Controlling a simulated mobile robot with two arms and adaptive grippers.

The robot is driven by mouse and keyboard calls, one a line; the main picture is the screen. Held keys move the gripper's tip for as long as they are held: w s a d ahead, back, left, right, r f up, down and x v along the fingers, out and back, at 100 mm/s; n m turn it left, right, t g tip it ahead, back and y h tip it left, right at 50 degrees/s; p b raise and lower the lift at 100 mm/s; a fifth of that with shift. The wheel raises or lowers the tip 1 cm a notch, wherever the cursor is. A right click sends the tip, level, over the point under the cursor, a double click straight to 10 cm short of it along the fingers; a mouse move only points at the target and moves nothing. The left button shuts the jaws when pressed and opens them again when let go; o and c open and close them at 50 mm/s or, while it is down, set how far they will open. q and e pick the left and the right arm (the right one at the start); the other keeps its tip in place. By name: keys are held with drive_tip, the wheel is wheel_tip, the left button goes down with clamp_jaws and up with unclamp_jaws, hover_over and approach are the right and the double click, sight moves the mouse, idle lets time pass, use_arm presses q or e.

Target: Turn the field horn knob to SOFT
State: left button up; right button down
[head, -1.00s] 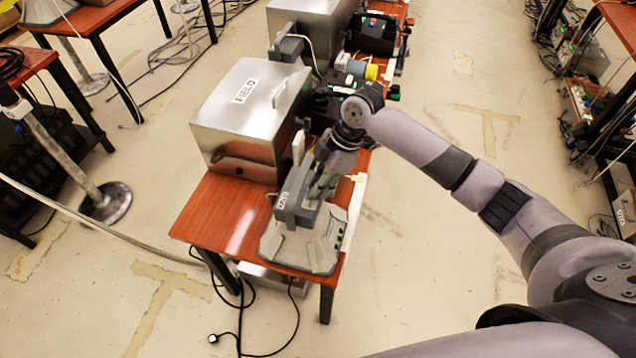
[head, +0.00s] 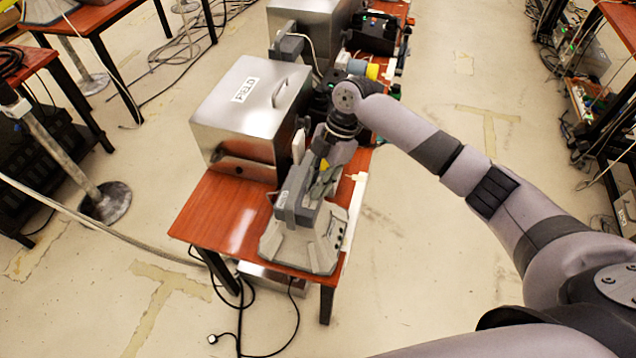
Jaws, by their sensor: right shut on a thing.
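The metal box marked FIELD (head: 240,112) stands on the red-brown table (head: 205,215). In front of it is a grey desk phone (head: 300,250) with its handset (head: 292,195) on top. My right gripper (head: 324,182) points down at the back right of the phone, beside the handset. It is shut on a small part there, which I take for the horn knob; the fingers hide it, and its setting cannot be read. My left gripper is not in view.
A second metal box (head: 300,22) and dark equipment (head: 375,35) stand farther back. A metal post (head: 70,165) with a round foot is at the left. Cables lie on the floor below the table. The floor right of the table is open.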

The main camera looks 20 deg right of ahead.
drive_tip(key=shift+w+n+g+h+b, duration=0.15)
drive_tip(key=shift+n+g+h+b, duration=0.25)
drive_tip(key=shift+n, duration=0.9)
drive_tip(key=shift+r, duration=0.1)
drive_tip(key=c, duration=1.5)
unclamp_jaws()
